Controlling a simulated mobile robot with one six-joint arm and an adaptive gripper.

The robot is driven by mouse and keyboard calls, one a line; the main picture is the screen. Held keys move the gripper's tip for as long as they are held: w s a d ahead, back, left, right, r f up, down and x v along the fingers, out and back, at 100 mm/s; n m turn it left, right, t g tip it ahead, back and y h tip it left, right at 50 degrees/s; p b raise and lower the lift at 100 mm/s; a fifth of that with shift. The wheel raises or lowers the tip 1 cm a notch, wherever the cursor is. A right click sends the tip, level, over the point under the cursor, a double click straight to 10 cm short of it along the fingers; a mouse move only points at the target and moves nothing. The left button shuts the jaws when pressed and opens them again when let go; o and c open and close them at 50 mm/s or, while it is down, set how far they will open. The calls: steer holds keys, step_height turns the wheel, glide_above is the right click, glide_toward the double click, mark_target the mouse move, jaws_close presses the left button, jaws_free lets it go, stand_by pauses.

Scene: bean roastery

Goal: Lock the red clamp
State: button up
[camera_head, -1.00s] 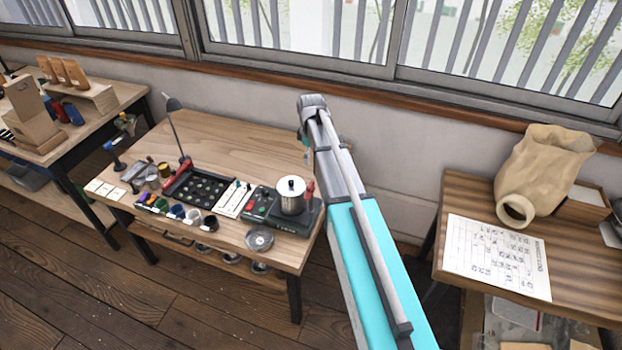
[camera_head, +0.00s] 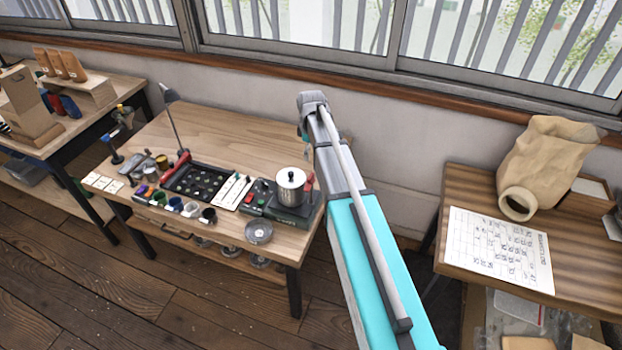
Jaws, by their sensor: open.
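Two red parts on the middle workbench (camera_head: 235,135) could be the clamp; I cannot tell which from here. One is a red bar (camera_head: 178,166) at the left edge of a black tray (camera_head: 201,183). The other is a small upright red piece (camera_head: 309,181) beside a silver pot (camera_head: 291,180) on a dark device (camera_head: 288,213). Whether either is locked is too small to see. My arm reaches up past the bench's right side, close in the picture to the second red piece. My gripper cannot be made out; my arm seems to hide it.
A desk lamp (camera_head: 176,125) stands behind the tray. Several small cups and a round glass dish (camera_head: 258,232) line the bench front. The bench's back right is bare.

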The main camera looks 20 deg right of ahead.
mark_target(311, 176)
steer(key=shift+f+b, duration=5.3)
steer(key=shift+f, duration=0.35)
steer(key=c, duration=1.1)
